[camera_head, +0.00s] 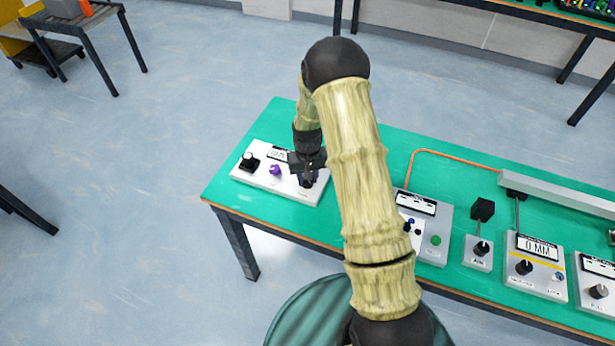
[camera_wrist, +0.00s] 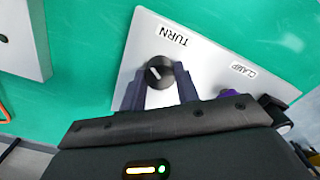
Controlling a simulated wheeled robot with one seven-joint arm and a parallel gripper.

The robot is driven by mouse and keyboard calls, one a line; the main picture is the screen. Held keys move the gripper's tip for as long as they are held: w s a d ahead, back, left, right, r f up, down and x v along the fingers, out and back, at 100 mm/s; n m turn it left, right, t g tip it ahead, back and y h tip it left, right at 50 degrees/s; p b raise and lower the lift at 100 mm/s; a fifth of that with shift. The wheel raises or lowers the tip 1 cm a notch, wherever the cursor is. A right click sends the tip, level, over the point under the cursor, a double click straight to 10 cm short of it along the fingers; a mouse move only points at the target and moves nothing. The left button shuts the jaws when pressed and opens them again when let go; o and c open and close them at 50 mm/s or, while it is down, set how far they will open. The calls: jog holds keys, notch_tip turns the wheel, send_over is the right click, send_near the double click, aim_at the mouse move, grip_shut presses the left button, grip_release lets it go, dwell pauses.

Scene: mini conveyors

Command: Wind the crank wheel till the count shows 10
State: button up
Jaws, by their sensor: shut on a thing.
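A white panel (camera_head: 240,172) lies at the left end of the green table. In the wrist view, a round black knob (camera_wrist: 158,70) with a white pointer mark sits on this panel beside the printed word TURN (camera_wrist: 173,36). My gripper (camera_head: 308,180) points down over the panel's right part; its two dark fingers (camera_wrist: 159,86) are shut on the knob, one on each side. The panel's small display (camera_head: 279,154) is partly hidden behind my gripper, and its reading is too small to tell.
A purple knob (camera_head: 274,169) stands left of my gripper by the CLAMP label (camera_wrist: 244,69). A black lever (camera_head: 248,161) is further left.

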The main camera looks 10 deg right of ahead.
jog(key=o, duration=1)
notch_tip(320, 180, up, 18)
jog(key=shift+f+b, duration=0.25)
jog(key=shift+b, duration=0.15)
jog(key=s+r+t+p, duration=0.1)
jog(key=s+r, duration=0.1)
jog(key=s, duration=0.5)
jog(key=s+r+p, duration=0.2)
jog(key=s+r, duration=0.1)
jog(key=s, duration=0.4)
jog(key=s+r+t+p, duration=0.1)
jog(key=s+r+p, duration=0.1)
jog(key=s, duration=0.5)
jog(key=shift+r+t, duration=0.3)
jog(key=shift+r, duration=0.25)
